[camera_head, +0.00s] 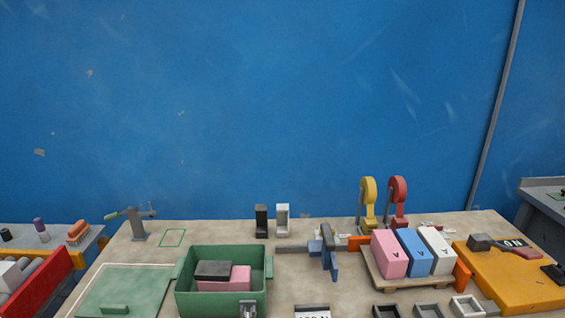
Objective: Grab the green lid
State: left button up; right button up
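The green lid (137,286) is a flat pale green panel with a small raised handle (115,309). It lies on the table at the lower left of the head view, and its near edge is cut off by the frame. To its right stands an open green box (222,309) with side handles. A pink block (240,279) and a black block (212,270) are inside the box. Neither of my grippers shows in the head view, and nothing is seen touching the lid.
A grey stand with a green-tipped lever (138,227) is behind the lid. A red-sided conveyor (38,289) is left of the table.

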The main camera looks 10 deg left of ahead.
aim_at(126, 292)
jog(key=j+u, duration=0.1)
jog(key=u, duration=0.4)
jog(key=i+u, duration=0.1)
jog(key=u, duration=0.35)
jog(key=j+u, duration=0.1)
jog(key=u, duration=0.4)
jog(key=i, duration=0.05)
